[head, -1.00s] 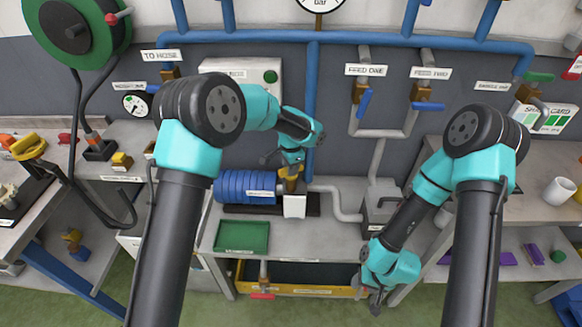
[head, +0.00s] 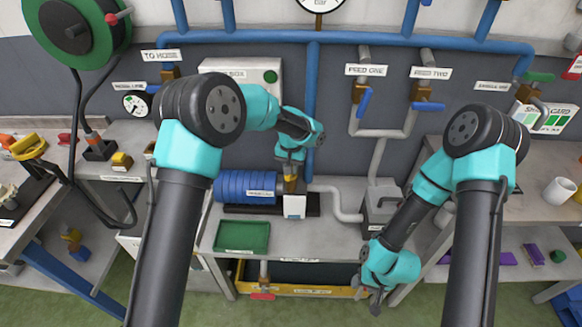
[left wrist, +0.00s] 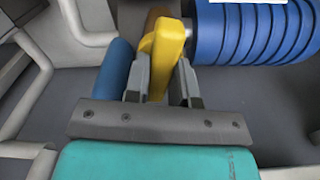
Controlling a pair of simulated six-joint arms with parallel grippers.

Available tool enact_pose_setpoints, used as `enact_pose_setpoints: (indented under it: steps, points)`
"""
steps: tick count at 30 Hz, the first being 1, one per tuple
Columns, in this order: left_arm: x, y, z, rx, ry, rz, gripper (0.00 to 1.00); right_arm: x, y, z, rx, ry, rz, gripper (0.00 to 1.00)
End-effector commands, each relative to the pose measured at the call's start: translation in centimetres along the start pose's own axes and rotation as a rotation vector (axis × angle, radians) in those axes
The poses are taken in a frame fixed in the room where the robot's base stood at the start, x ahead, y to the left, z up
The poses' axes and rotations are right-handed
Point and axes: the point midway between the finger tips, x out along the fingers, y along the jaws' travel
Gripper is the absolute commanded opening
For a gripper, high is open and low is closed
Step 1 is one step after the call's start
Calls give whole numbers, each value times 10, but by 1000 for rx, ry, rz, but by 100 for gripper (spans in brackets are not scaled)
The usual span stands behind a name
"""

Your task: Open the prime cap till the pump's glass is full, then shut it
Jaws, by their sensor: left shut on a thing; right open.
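The yellow prime cap (head: 291,186) stands on the pump, beside its blue ribbed body (head: 247,186). My left gripper (head: 291,176) is over the cap from above. In the left wrist view my left gripper (left wrist: 162,85) has its fingers on both sides of the yellow cap handle (left wrist: 167,40) and is shut on it. The pump's glass (head: 295,207) is below the cap, pale with a small bluish patch; its exact level is too small to tell. My right gripper (head: 374,300) is open and empty, low in front of the bench's right part.
A green tray (head: 242,236) lies on the bench left of the glass. A blue vertical pipe (head: 312,110) rises just behind my left gripper. Feed valves with blue levers (head: 365,103) are on the wall to the right. A red-handled drain (head: 263,296) sits below the bench.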

Motion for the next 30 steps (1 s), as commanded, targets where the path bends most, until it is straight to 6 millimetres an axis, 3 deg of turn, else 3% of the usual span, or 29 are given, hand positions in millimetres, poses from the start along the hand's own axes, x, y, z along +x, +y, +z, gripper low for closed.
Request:
enact_pose_setpoints:
  steps: [18, 19, 26, 30]
  points:
    - [-1, 0, 0, -61, 0, 0, 0, 0, 0, 0, 0, 0, 0, 49]
    - [-1, 0, 0, -60, 0, 0, 25, 0, 0, 0, 0, 0, 0, 49]
    - [0, 0, 0, -60, 0, 0, 47, 0, 0, 0, 0, 0, 0, 49]
    - [0, 0, 0, -60, 0, 0, 49, 0, 0, 0, 0, 0, 0, 49]
